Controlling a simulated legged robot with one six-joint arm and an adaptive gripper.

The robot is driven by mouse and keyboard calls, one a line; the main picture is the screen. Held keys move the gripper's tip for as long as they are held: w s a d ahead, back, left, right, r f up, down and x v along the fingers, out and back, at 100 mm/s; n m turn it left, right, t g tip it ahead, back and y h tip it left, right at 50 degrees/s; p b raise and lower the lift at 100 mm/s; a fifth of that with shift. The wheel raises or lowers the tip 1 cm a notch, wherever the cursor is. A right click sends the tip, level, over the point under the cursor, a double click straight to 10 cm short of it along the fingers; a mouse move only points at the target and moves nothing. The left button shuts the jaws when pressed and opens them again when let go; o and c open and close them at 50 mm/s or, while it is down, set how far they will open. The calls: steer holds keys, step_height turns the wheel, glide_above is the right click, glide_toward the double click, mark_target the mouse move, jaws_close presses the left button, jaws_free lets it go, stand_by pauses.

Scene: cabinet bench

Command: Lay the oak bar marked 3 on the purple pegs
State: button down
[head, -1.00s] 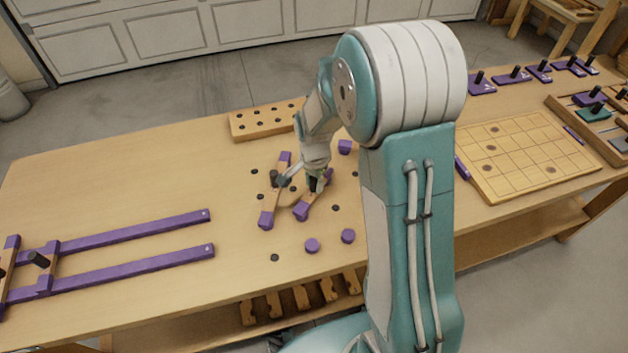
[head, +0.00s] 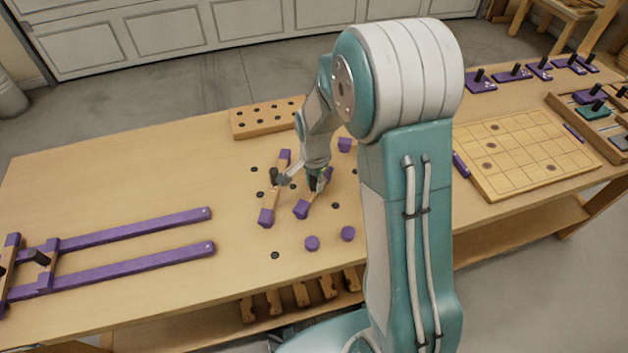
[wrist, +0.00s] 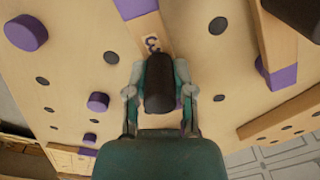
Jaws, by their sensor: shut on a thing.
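The oak bar marked 3 (wrist: 150,36) has a purple end and an upright black knob (wrist: 158,84). In the wrist view my gripper (wrist: 159,100) has its fingers on both sides of that knob, shut on it. In the head view my gripper (head: 316,184) is over this bar (head: 311,200), which lies slantwise at or close to the bench top; I cannot tell whether it touches. Round purple pegs (head: 312,243) (head: 348,234) stand in front of it; pegs also show at left in the wrist view (wrist: 25,32) (wrist: 98,102).
A second oak bar (head: 272,197) with purple ends and black knob lies close to the left. Purple rails (head: 135,232) lie far left, a drilled block (head: 265,121) behind, a grid board (head: 530,155) right. The bench between rails and bars is clear.

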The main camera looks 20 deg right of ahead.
stand_by(0.4)
steer(key=shift+c, duration=2)
jaws_free()
steer(key=o, duration=0.4)
steer(key=shift+r, duration=3.95)
